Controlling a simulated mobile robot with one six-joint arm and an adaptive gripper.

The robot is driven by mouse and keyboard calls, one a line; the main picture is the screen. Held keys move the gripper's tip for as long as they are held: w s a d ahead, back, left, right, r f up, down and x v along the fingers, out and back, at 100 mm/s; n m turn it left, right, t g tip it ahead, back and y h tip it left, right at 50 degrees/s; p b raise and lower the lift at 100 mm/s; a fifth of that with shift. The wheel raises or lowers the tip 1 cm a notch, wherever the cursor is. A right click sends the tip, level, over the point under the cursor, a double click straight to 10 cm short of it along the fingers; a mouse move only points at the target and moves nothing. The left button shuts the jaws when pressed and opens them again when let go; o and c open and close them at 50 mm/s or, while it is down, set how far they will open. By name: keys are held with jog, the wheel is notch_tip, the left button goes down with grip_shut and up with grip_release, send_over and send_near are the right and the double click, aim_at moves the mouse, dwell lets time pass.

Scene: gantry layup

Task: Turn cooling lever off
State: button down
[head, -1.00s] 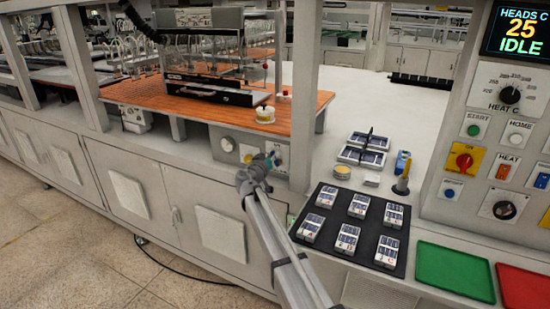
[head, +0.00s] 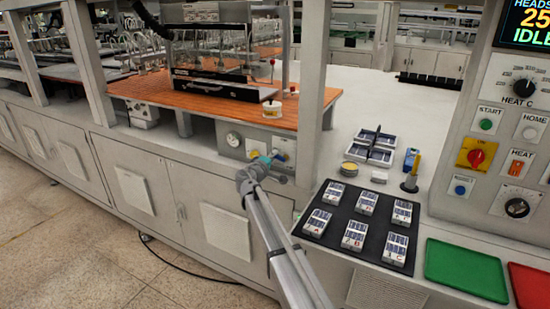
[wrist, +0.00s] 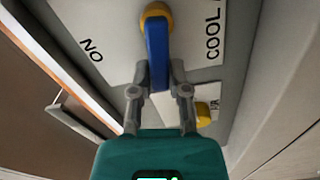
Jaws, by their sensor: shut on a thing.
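The cooling lever is a blue handle (wrist: 158,55) on a yellow pivot, mounted on a pale plate marked COOL (wrist: 212,38) in the wrist view. My gripper (wrist: 159,88) is shut on the blue handle near its free end, one finger on each side. The handle runs from the pivot toward my gripper. A second label stands left of the pivot. In the head view my gripper (head: 264,160) is at the small panel (head: 288,145) on the bench front, and my arm and gripper partly cover that panel.
A second yellow knob (wrist: 203,114) sits close to the right finger in the wrist view. A round gauge (head: 234,139) is left of the panel. A black mat (head: 333,239) with several card packs lies to the right, beside a green tray (head: 466,270).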

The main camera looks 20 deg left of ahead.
jog(key=shift+f+n+b, duration=0.35)
jog(key=shift+f+n, duration=0.1)
jog(key=shift+n, duration=0.75)
jog(key=c, duration=0.6)
grip_release()
jog(key=s+a, duration=0.1)
jog(key=s, duration=1.1)
jog(key=shift+s, duration=0.1)
